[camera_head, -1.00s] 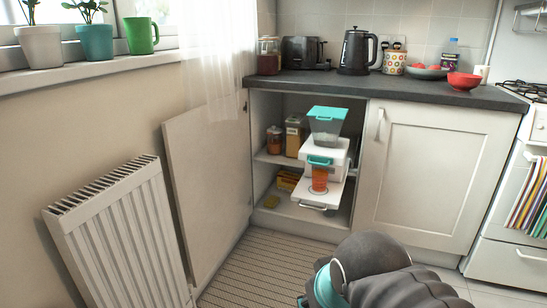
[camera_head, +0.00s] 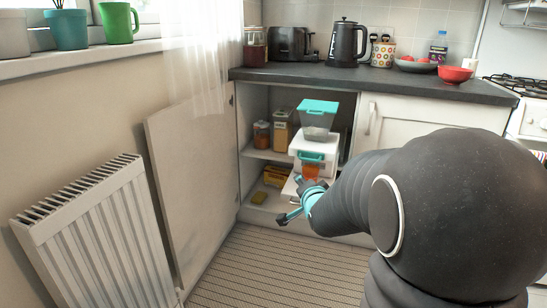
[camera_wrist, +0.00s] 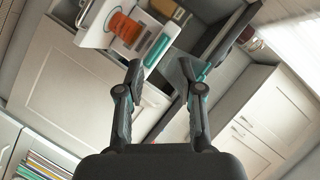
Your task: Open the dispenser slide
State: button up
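The dispenser (camera_head: 325,150) stands on a shelf in the open cabinet. It has a white body, a clear hopper with a teal lid (camera_head: 319,106), and a teal slide handle (camera_head: 311,157) on its front. An orange cup (camera_head: 310,172) is below the handle, partly hidden by my gripper. In the wrist view the handle (camera_wrist: 160,46) lies ahead, between the directions of my two fingers, and the cup (camera_wrist: 122,28) is up and left of it. My gripper (camera_head: 292,200) is open and empty, in front of and below the dispenser, apart from the handle.
The open cabinet door (camera_head: 190,190) and a radiator (camera_head: 95,235) stand on the left. Jars (camera_head: 283,131) and boxes share the shelves. The dark countertop (camera_head: 390,84) overhangs above. The striped rug (camera_head: 270,265) is clear.

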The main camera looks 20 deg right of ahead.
aim_at(311, 160)
jog(key=w+d+f+m+t+h, duration=0.1)
jog(key=w+d+f+m+t, duration=0.4)
jog(key=d+m, duration=0.25)
jog(key=shift+n, duration=0.45)
jog(key=p+x, duration=0.2)
jog(key=x, duration=1.2)
jog(key=shift+r, duration=0.1)
grip_shut()
jog(key=shift+d, duration=0.1)
